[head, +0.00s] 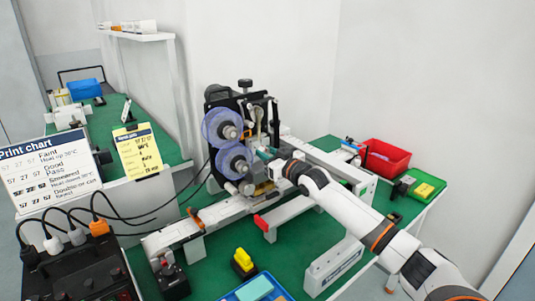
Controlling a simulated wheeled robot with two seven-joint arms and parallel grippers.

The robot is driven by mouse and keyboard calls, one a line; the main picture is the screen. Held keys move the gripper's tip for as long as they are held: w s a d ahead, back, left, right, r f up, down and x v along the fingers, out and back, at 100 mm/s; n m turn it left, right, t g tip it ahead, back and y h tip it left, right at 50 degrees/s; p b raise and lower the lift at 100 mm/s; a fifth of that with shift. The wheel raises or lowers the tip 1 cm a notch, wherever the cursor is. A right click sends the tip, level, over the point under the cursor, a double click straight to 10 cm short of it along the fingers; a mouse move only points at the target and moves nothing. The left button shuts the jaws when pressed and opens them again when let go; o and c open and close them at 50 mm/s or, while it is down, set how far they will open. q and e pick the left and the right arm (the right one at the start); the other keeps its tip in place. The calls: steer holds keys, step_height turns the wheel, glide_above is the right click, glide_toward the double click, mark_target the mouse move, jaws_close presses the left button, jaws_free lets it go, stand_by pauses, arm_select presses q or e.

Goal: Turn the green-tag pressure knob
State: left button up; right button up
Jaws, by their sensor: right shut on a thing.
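The coder machine (216,97) stands on the green bench, with two purple film reels (221,127) on its front. My right arm reaches in from the lower right. My right gripper (272,160) is at the right side of the machine, shut on the pressure knob. A small teal-green patch (264,154) shows at its fingertips. The knob itself is mostly hidden by the fingers, and its turn angle cannot be read. A black knob (245,83) stands on top of the machine, clear of the gripper. My left gripper is not in view.
A conveyor rail (215,212) runs in front of the machine. A print chart (50,170) stands left.

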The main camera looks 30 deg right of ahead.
steer(key=n+p, duration=0.1)
steer(key=n, duration=0.5)
steer(key=shift+r+p, duration=0.1)
steer(key=shift+p, duration=0.2)
steer(key=shift+n+p, duration=0.4)
steer(key=shift+n, duration=1.7)
steer(key=o, duration=1)
steer(key=shift+c, duration=0.2)
